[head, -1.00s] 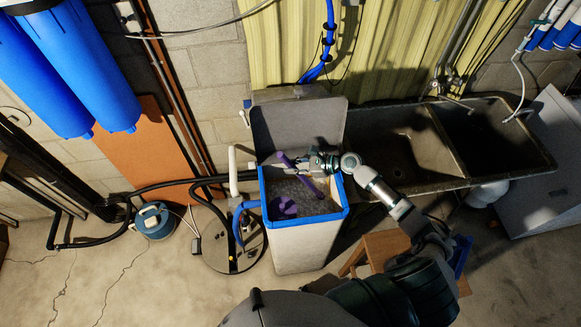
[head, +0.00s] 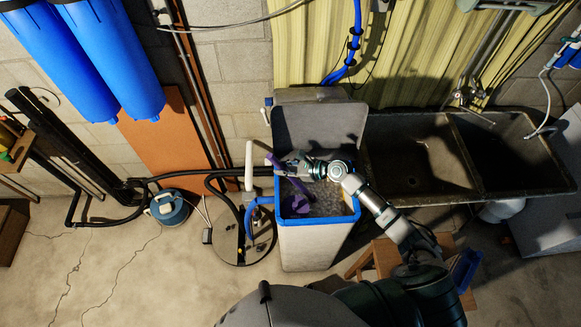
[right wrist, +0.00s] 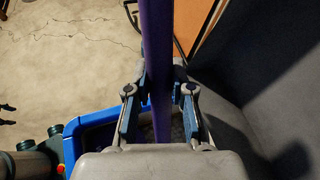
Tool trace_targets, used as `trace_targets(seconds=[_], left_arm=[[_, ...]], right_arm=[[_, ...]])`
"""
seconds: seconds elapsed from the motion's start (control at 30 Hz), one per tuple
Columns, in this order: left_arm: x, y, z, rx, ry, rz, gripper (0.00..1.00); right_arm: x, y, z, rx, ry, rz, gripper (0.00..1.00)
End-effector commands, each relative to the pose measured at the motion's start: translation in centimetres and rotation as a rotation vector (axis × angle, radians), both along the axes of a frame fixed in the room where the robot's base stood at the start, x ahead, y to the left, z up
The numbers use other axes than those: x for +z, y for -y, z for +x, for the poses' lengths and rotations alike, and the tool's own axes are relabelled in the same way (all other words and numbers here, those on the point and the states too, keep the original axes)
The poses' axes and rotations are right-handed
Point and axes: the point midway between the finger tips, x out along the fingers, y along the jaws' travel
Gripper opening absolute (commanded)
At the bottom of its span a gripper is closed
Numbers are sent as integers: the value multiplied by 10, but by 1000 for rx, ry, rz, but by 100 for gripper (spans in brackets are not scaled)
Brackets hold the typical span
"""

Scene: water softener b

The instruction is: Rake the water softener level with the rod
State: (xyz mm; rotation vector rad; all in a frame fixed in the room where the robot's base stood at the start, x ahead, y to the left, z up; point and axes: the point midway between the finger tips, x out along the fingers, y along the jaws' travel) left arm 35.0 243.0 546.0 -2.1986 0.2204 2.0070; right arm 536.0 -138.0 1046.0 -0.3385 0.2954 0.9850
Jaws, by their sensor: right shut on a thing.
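The water softener (head: 314,248) is a pale box with a blue rim, its lid (head: 320,128) raised against the wall. Grey-white grains (head: 328,200) lie inside. My right gripper (head: 292,166) is over the left back part of the opening, shut on the purple rod (head: 273,160). The rod slants down into the box, and its wider purple end (head: 296,206) rests at the grains near the left front. In the right wrist view the rod (right wrist: 157,50) runs between both fingers (right wrist: 159,100). My left gripper is not in view.
A double sink (head: 415,165) stands close on the right. A white pipe (head: 249,165) and black hoses run along the left side. A small wooden stool (head: 385,255) is at the right front. A blue-grey tank (head: 168,207) stands on the floor at left.

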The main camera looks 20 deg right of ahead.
Motion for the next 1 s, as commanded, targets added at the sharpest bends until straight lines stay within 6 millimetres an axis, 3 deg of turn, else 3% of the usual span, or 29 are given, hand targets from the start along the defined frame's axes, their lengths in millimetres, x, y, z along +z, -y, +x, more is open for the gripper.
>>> trace_targets(seconds=[0.37, 0.8, 1.0], left_arm=[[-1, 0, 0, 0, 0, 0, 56], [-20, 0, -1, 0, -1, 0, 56], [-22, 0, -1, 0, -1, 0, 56]], right_arm=[[0, 0, 2, -1, 0, 0, 0], [-2, 42, 20, -1, -1, 0, 0], [0, 51, 24, -1, 0, 0, 0]])
